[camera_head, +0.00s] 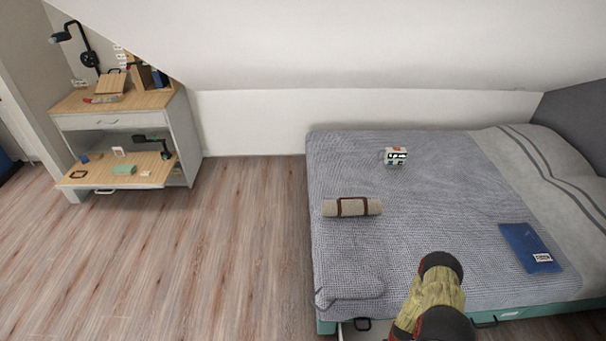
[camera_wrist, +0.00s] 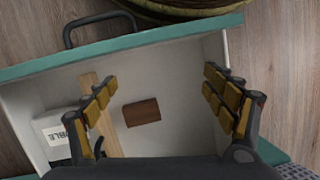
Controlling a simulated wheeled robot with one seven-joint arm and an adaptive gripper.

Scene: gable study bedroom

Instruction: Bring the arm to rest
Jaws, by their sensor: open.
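My gripper (camera_wrist: 158,84) is open in the wrist view, its two yellow-padded fingers spread wide with nothing between them. It is above an open white drawer (camera_wrist: 205,48) with a teal front. A small brown block (camera_wrist: 142,112) lies in the drawer, seen between the fingers. In the head view my yellow and black arm reaches over the near edge of the bed (camera_head: 430,190), and my gripper cannot be made out there.
The drawer also holds a wooden strip (camera_wrist: 109,140) and a white box with lettering (camera_wrist: 52,132). A rolled mat (camera_head: 352,207), a small box (camera_head: 395,156) and a blue folder (camera_head: 531,247) lie on the bed. A desk (camera_head: 185,130) stands far left. The floor (camera_head: 240,230) between is clear.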

